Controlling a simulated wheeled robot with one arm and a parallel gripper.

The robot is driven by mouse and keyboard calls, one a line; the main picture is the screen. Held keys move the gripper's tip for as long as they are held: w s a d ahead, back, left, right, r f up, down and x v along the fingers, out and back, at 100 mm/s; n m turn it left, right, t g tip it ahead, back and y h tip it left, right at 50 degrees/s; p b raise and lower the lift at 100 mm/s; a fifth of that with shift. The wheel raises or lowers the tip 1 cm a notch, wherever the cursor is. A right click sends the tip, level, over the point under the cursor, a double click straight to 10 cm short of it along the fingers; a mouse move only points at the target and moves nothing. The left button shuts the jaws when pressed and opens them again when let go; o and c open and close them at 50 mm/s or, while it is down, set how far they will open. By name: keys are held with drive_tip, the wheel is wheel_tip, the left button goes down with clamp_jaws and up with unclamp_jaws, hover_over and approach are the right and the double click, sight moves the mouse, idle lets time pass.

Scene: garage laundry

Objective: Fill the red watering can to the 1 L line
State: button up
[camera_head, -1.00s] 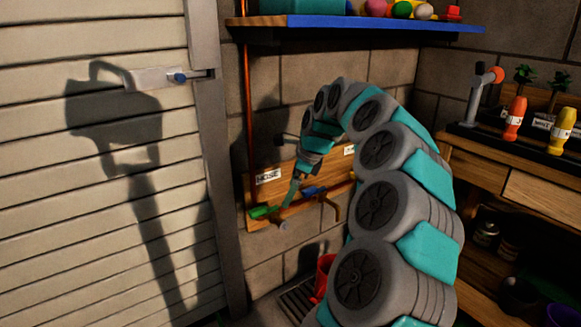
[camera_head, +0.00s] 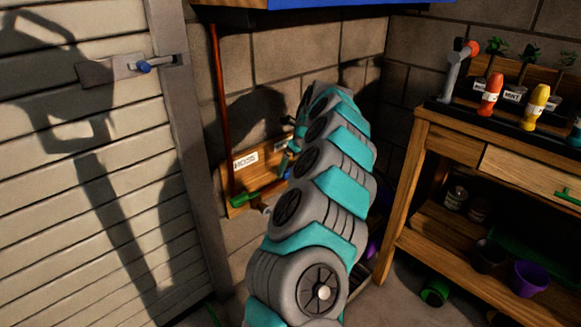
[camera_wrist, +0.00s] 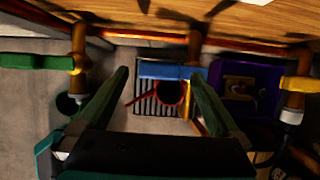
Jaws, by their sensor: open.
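In the wrist view, my gripper (camera_wrist: 158,75) is open and empty, with its two green fingers reaching toward a blue tap handle (camera_wrist: 172,72). The handle lies across the gap between the fingertips; I cannot tell whether they touch it. Below it, the red watering can (camera_wrist: 183,93) stands on or over a dark floor grate (camera_wrist: 143,100), partly covered by the handle. Its water level and 1 L line cannot be seen. A green handle (camera_wrist: 35,61) is at the left and a yellow handle (camera_wrist: 298,84) at the right. In the head view, my arm hides the can and the gripper.
The wooden tap board (camera_head: 236,208) bears a HOSE label (camera_head: 245,160) above a green handle (camera_head: 243,199). A purple crate (camera_wrist: 233,108) is right of the can. A workbench (camera_head: 408,195) stands at right and a slatted door (camera_head: 110,200) at left. A blue shelf (camera_head: 330,4) overhangs the board.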

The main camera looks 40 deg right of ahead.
drive_tip(key=shift+w+f, duration=0.25)
drive_tip(key=shift+f, duration=0.4)
drive_tip(key=shift+c, duration=0.4)
clamp_jaws()
